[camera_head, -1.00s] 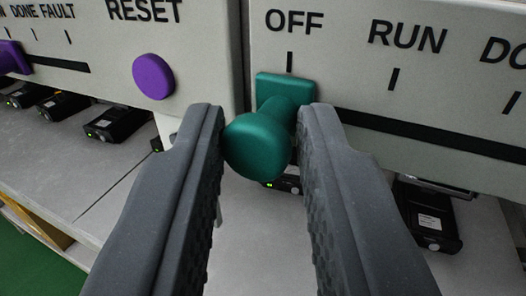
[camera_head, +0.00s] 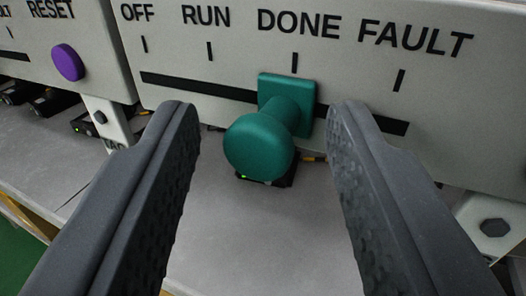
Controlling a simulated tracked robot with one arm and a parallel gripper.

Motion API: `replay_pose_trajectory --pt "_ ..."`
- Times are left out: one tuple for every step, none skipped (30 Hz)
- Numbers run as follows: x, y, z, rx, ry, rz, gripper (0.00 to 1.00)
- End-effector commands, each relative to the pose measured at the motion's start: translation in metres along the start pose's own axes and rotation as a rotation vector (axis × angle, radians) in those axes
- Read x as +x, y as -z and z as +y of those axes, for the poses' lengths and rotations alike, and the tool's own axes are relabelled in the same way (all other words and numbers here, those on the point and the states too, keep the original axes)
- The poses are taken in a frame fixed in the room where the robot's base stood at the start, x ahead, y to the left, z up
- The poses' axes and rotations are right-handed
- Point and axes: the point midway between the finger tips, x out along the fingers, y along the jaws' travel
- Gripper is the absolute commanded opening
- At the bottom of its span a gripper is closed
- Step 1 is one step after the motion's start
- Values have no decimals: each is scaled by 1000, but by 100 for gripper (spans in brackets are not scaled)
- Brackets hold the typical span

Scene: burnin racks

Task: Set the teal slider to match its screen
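The teal slider (camera_head: 262,143) has a round knob on a square plate, set in a dark horizontal slot (camera_head: 190,87) on a pale panel (camera_head: 350,75). Its plate sits below the DONE mark (camera_head: 294,62). Marks for OFF, RUN and FAULT are on the same panel. My gripper (camera_head: 262,110) is open, with one finger on each side of the knob and a clear gap at both sides. The slider's screen is not in view.
A purple RESET button (camera_head: 68,62) is on the neighbouring panel at the left. Black devices (camera_head: 50,103) lie on the grey shelf (camera_head: 230,240) below the panels. A bolted bracket (camera_head: 490,225) stands at the lower right.

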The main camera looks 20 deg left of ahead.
Motion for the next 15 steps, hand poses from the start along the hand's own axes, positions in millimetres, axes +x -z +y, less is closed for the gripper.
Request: replay_pose_trajectory --pt "0 0 0 0 0 -1 39" --pt "0 0 0 0 0 -1 39" --pt "0 0 0 0 0 -1 39" --pt "0 0 0 0 0 -1 39" --pt "0 0 0 0 0 -1 39" --pt "0 0 0 0 0 -1 39" --pt "0 0 0 0 0 -1 39" --pt "0 0 0 0 0 -1 39" --pt "-1 0 0 0 0 -2 39" --pt "-2 0 0 0 -1 -2 39" --pt "-4 0 0 0 -1 -2 39" --pt "-7 0 0 0 -1 -2 39" --pt "-10 0 0 0 -1 -2 39" --pt "-13 1 0 -1 -2 -2 39" --pt "-18 2 0 -2 -2 -2 39"
